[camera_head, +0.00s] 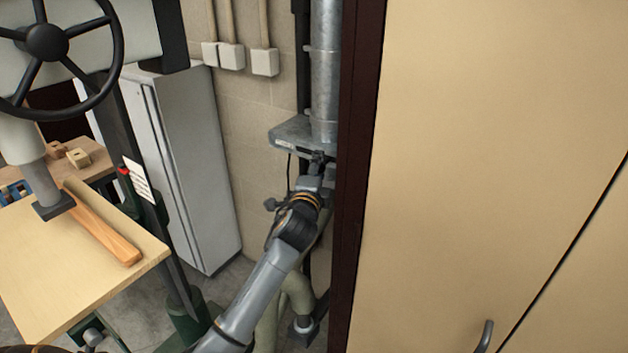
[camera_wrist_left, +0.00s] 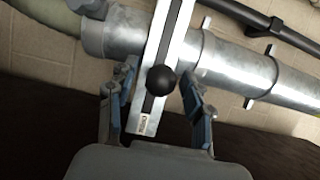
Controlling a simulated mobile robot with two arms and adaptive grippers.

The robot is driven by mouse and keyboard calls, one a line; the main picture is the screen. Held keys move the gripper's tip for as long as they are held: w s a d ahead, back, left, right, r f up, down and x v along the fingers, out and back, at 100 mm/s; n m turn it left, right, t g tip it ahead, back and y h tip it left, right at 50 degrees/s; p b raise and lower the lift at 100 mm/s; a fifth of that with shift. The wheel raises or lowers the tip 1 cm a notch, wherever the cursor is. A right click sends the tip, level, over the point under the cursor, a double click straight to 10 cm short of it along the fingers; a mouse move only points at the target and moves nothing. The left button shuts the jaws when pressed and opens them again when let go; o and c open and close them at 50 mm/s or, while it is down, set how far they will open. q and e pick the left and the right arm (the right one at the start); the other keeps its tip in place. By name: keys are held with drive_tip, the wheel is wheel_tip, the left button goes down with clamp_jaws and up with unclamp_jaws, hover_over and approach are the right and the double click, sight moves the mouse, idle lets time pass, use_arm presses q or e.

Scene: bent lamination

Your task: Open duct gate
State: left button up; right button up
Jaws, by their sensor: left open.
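The metal duct (camera_head: 325,75) runs down the wall, and the gate's flat housing (camera_head: 292,133) crosses it. In the left wrist view the gate (camera_wrist_left: 172,32) is a narrow metal frame with a dark slot across the round duct (camera_wrist_left: 235,65). A round black knob (camera_wrist_left: 162,80) stands out at its near end. My left gripper (camera_wrist_left: 158,76) is open, with one finger on each side of the knob. Contact between fingers and knob cannot be told. In the head view my left gripper (camera_head: 318,160) is just below the housing and hides the knob.
A dark red post (camera_head: 358,180) and a large beige cabinet (camera_head: 480,130) stand close on the right. A grey locker (camera_head: 185,150) stands to the left. A wooden table (camera_head: 60,265) with a press and black handwheel (camera_head: 45,42) is at far left.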

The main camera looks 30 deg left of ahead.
use_arm(q)
drive_tip(key=v, duration=1.1)
use_arm(e)
drive_tip(key=shift+a, duration=0.2)
use_arm(q)
drive_tip(key=shift+s, duration=0.1)
